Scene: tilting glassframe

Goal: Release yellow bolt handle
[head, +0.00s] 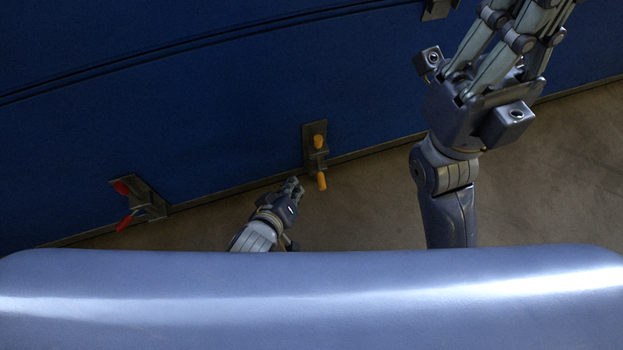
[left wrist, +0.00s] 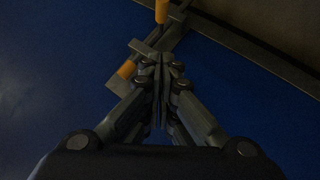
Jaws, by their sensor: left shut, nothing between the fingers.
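The yellow bolt handle (head: 321,181) is on a dark bracket at the lower edge of the blue panel (head: 200,100). A second yellow piece (head: 318,141) sits higher on the same bracket. Both yellow parts show in the left wrist view, one at the top edge (left wrist: 162,10) and one left of the fingers (left wrist: 127,69). My left gripper (head: 296,186) is shut and empty, just left of the lower yellow part in the head view. Its fingertips (left wrist: 160,62) overlap the bracket in the wrist view; contact cannot be told. My right gripper (head: 510,35) is at upper right, its fingertips cut off.
A red-handled latch (head: 145,199) is on the panel's lower edge at the left. Another dark bracket (head: 437,8) shows at the top edge. Bare floor (head: 370,205) lies below the panel, between my arms.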

